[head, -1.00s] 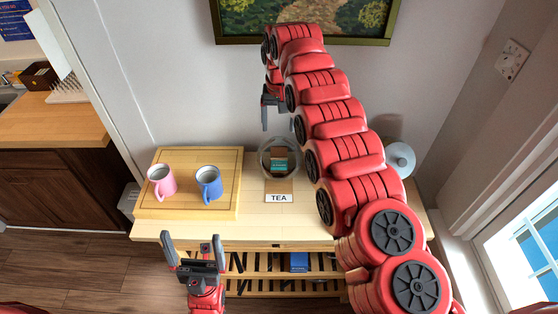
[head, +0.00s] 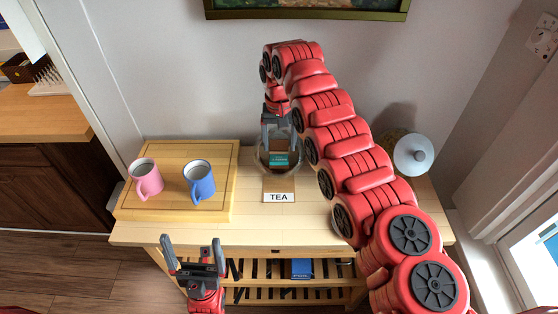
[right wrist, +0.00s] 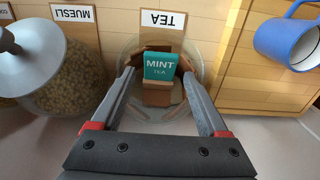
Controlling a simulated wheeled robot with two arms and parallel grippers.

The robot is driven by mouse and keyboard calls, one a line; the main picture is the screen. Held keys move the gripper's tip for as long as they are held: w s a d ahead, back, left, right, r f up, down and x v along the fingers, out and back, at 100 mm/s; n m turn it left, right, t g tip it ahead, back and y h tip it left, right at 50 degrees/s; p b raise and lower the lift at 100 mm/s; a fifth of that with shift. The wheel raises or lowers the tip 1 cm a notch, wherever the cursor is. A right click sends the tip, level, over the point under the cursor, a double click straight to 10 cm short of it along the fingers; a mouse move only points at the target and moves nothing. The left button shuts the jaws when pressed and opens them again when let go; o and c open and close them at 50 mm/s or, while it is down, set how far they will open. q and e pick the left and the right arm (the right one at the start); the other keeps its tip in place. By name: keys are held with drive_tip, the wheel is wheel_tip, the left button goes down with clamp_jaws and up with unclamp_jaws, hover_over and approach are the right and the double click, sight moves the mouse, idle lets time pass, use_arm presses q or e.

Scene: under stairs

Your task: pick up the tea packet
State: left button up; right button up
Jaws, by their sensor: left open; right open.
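The teal tea packet (head: 279,159), marked MINT TEA in the right wrist view (right wrist: 159,65), stands inside a round glass jar (head: 263,165) behind the TEA label (head: 279,197). Brown packets or card sit beside it in the jar. My right gripper (head: 279,143) is open and points down over the jar's mouth. In the right wrist view its fingers lie on either side of the packet, with gaps between. I cannot tell how deep the tips are in the jar. My left gripper (head: 194,254) is open and empty, in front of the table's front edge.
A pink mug (head: 147,180) and a blue mug (head: 199,184) stand on a wooden board (head: 170,151) at the left. A muesli jar (right wrist: 67,80) with a grey lid stands beside the tea jar. A blue object (head: 302,268) lies on the lower shelf.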

sight(279, 161)
drive_tip(key=shift+s+f, duration=0.1)
drive_tip(key=shift+f, duration=0.6)
drive_tip(key=shift+f+p, duration=0.2)
drive_tip(key=shift+p, duration=0.3)
drive_tip(key=shift+s+f+p, duration=0.25)
drive_tip(key=shift+f+p, duration=0.7)
drive_tip(key=shift+p, duration=0.3)
wheel_tip(279, 161, down, 2)
drive_tip(key=shift+f, duration=0.15)
drive_tip(key=shift+w+f, duration=0.3)
drive_tip(key=shift+f, duration=0.05)
drive_tip(key=shift+s+a, duration=0.1)
drive_tip(key=c, duration=1)
drive_tip(key=shift+o, duration=0.2)
drive_tip(key=shift+r, duration=0.1)
